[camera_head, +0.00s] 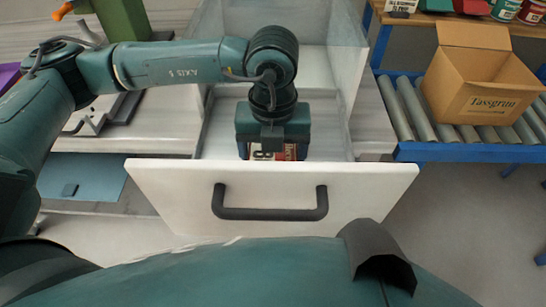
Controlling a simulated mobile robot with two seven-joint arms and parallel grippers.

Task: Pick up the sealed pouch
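The pouch (268,155) shows only as a small strip with a red, white and dark label inside the pulled-out white drawer, just behind its front panel. My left gripper (272,153) points down into the drawer directly over the pouch, one finger on each side of it. The gripper body hides most of the pouch, so I cannot tell whether the fingers touch it, or whether it is lifted. My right gripper is not in view.
The drawer front (270,185) has a dark bar handle (270,213). Clear walls rise at the back of the drawer. On the right, an open cardboard box (490,98) stands on a roller conveyor (405,105) with a blue frame. Tins (505,9) and packages stand on a shelf behind.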

